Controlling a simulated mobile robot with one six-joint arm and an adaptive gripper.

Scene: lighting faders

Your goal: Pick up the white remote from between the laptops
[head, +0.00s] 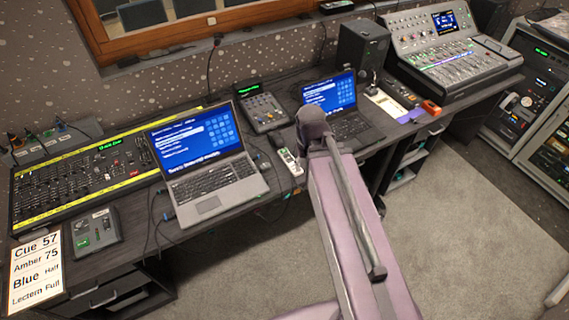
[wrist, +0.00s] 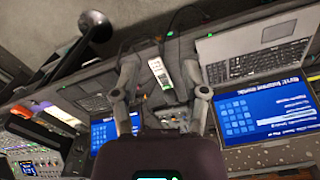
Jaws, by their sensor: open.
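The white remote (head: 290,161) lies on the dark desk between the two laptops, near the front edge. It has a green patch at one end. In the wrist view the remote (wrist: 160,73) shows upright in the picture, between the fingers of my gripper (wrist: 158,68). My gripper is open and empty, with a finger to each side of the remote in the picture. I cannot tell how far above it the fingers are. The larger silver laptop (head: 212,187) is left of the remote; the smaller dark laptop (head: 349,127) is right. In the head view my arm hides the gripper.
A small console (head: 263,112) stands behind the remote, between the laptops. A long fader desk (head: 85,180) is at the left, a speaker (head: 362,50) and a larger mixer (head: 430,50) at the right. Cables lie near the remote. Carpet (head: 450,215) is open in front.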

